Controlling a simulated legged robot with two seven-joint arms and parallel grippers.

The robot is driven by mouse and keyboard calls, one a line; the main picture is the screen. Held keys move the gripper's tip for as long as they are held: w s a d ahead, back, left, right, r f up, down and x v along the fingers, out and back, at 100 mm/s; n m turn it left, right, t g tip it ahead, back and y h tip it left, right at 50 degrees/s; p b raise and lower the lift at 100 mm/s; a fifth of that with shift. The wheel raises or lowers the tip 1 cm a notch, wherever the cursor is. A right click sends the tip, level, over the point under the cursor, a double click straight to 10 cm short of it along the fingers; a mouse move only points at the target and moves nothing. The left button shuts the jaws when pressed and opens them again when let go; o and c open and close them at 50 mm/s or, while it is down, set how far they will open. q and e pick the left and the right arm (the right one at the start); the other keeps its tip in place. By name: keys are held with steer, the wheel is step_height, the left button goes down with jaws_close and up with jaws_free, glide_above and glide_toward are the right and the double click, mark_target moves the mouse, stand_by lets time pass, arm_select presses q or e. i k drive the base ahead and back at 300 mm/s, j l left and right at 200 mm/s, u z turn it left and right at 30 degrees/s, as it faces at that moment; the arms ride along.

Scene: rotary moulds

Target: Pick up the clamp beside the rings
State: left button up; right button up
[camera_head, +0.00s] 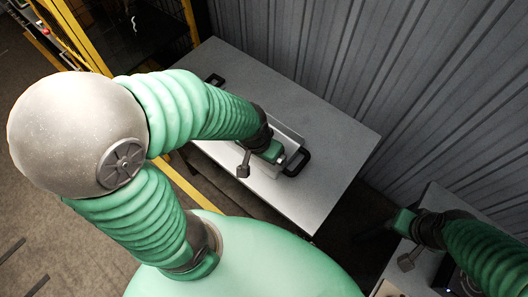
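My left gripper (277,155) is over the grey table, above a light grey tray (288,132) with black handles. The gripper end is beside the near black handle (299,162); I cannot tell whether it touches it or whether its fingers are open. My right gripper (401,222) is at the lower right, over the left edge of a second grey surface; its fingers are too small and dark to read. I cannot make out the clamp or the rings. My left arm hides much of the tray and table.
The grey table (330,185) has bare room on its right and near side. A second grey surface (440,201) stands at the lower right, with a dark object (463,283) partly hidden by my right arm. A corrugated wall (400,80) closes off the back. A yellow frame (72,32) stands upper left.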

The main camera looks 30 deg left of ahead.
mark_target(221, 80)
steer(key=k, duration=0.1)
steer(key=k+u, duration=0.2)
steer(key=u, duration=0.25)
steer(key=k+j+u, duration=0.1)
steer(key=u, duration=0.3)
steer(key=k+j+u, duration=0.15)
steer(key=u, duration=0.3)
steer(key=i+j+u, duration=0.15)
steer(key=i, duration=0.35)
steer(key=i+j+u, duration=0.2)
steer(key=i+j, duration=0.15)
steer(key=i, duration=0.15)
steer(key=i+j+u, duration=0.15)
steer(key=i, duration=0.35)
